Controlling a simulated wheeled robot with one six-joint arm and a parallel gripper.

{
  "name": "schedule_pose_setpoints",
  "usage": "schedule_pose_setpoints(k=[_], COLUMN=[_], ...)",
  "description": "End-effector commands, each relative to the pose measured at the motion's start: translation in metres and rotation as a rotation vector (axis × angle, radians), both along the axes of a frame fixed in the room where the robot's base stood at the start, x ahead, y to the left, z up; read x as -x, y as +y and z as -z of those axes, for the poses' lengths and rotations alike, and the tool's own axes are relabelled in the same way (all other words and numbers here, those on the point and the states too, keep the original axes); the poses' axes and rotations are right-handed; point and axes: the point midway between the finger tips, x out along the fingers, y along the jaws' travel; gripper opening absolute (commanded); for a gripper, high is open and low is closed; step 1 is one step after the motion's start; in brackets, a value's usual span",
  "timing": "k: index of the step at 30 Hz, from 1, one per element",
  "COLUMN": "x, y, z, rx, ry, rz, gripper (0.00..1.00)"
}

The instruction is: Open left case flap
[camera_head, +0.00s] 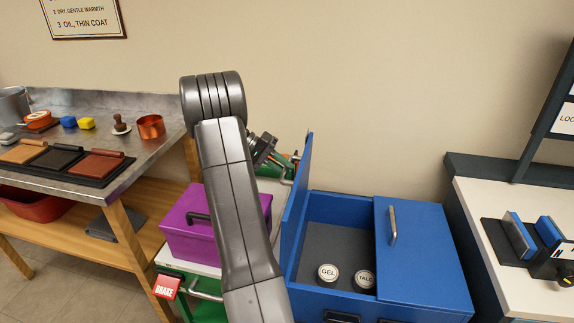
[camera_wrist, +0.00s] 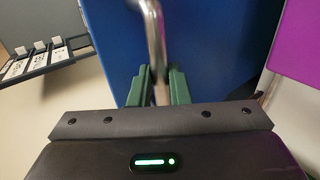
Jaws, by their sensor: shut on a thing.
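The blue case (camera_head: 340,295) stands right of centre in the head view. Its left flap (camera_head: 297,195) stands up about vertical on the case's left side. Its right flap (camera_head: 425,250) lies shut, with a metal handle (camera_head: 392,226). Inside the open left half are two round white-topped tins, GEL (camera_head: 328,273) and TALC (camera_head: 365,280). In the wrist view, my gripper (camera_wrist: 160,72) has its green fingers shut on the left flap's metal handle (camera_wrist: 153,35), with the blue flap (camera_wrist: 220,45) behind. In the head view my arm hides part of the flap's surroundings.
A purple box (camera_head: 180,238) stands left of the case on a green-and-white cart, beside a red BRAKE tag (camera_head: 167,286). A metal-topped bench (camera_head: 150,165) is at left. A white-topped counter (camera_head: 490,205) stands close on the right. The wall is behind.

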Motion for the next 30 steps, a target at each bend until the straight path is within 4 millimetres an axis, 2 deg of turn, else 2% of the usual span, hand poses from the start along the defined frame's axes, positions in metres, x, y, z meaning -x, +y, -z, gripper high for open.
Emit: schedule_pose_setpoints(k=[1,13,14,16,17,26,30], x=[0.003,0.002,0.002,0.002,0.002,0.001,-0.003], y=[0.0,0.0,0.0,0.0,0.0,0.002,0.014], z=[0.013,0.013,0.013,0.012,0.012,0.006,-0.002], rx=[-0.011,-0.012,-0.012,-0.01,-0.01,-0.007,-0.007], ry=[0.014,0.015,0.015,0.014,0.013,0.007,0.005], rz=[0.006,0.007,0.007,0.007,0.007,0.005,0.003], gripper=[0.0,0.0,0.2,0.34,0.38,0.38,0.38])
